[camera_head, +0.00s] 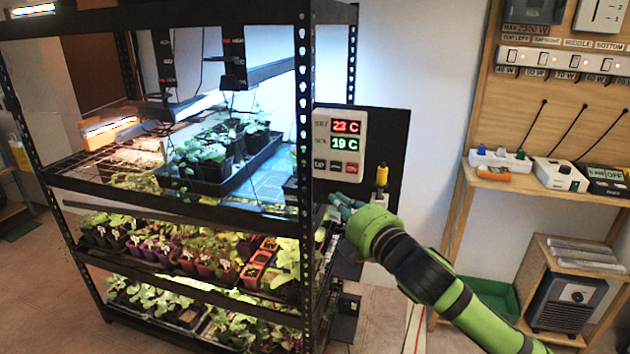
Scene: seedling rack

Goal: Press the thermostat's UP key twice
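The thermostat (339,144) is a white box on a black panel beside the rack's right post. Its red display reads about 22 C or 23 C and its green one 19 C. A row of small keys runs along its bottom: a dark one (320,165) at the left, a dark one (336,167) in the middle and a red one (352,169) at the right. Their labels are too small to read surely. My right gripper (340,203) is below the keys, apart from them in the picture; its finger opening is unclear. My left gripper is out of view.
The black rack (309,210) with seedling trays stands left of the thermostat, its post close to my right gripper. A yellow-topped item (382,175) is on the black panel (390,135) just right of the gripper. A wooden bench (540,190) stands at the right.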

